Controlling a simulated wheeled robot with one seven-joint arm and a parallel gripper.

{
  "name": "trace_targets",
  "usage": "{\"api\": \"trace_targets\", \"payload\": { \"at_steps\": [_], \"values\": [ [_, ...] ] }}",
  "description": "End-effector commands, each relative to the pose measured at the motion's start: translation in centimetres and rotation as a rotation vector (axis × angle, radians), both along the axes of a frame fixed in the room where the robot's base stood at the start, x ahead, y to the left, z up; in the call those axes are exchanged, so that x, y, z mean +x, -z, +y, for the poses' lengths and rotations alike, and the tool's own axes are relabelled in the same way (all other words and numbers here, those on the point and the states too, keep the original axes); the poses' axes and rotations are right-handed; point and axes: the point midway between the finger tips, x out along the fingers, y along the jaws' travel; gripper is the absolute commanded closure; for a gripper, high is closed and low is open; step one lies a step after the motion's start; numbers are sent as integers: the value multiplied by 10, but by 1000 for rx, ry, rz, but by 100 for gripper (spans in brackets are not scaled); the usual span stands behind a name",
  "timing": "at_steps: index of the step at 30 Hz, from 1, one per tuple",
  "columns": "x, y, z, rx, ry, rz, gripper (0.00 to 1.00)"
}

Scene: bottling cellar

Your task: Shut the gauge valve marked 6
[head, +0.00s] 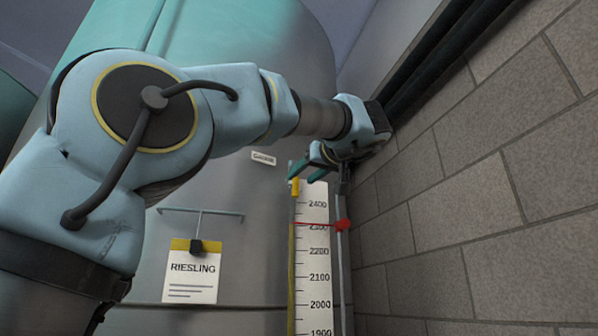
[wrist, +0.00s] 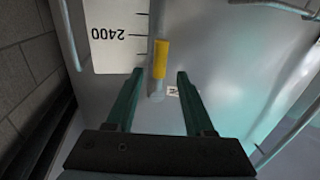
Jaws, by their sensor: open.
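A yellow lever (head: 295,187) sits at the top of the gauge tube, beside the white scale (head: 316,235), just below the 2400 mark's level or above it. In the wrist view the yellow lever (wrist: 161,58) lies in line with the tube. A small white tag (wrist: 173,91) is beside the tube's end; its marking is too small to read. My gripper (head: 305,173) is at the top of the scale with green fingers. In the wrist view my gripper (wrist: 160,72) is open and empty, its fingertips on either side of the tube, just short of the lever.
A block wall (head: 480,170) stands close on the right, with dark pipes (head: 440,60) above. The tank (head: 250,80) is behind. A red pointer (head: 342,225) crosses the scale. A RIESLING card (head: 193,272) hangs at left, and a GAUGE label (head: 264,158) is on the tank.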

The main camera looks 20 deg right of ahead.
Motion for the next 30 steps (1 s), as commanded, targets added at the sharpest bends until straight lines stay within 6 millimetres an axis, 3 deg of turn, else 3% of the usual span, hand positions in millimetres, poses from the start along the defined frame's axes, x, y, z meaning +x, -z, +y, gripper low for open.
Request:
{"api": "trace_targets", "payload": {
  "at_steps": [6, 16, 30],
  "values": [
    [22, -1, 2, 1, -1, 0, 47],
    [25, 1, 2, 1, 1, 0, 47],
    [25, 0, 2, 1, 1, 0, 98]
  ]
}}
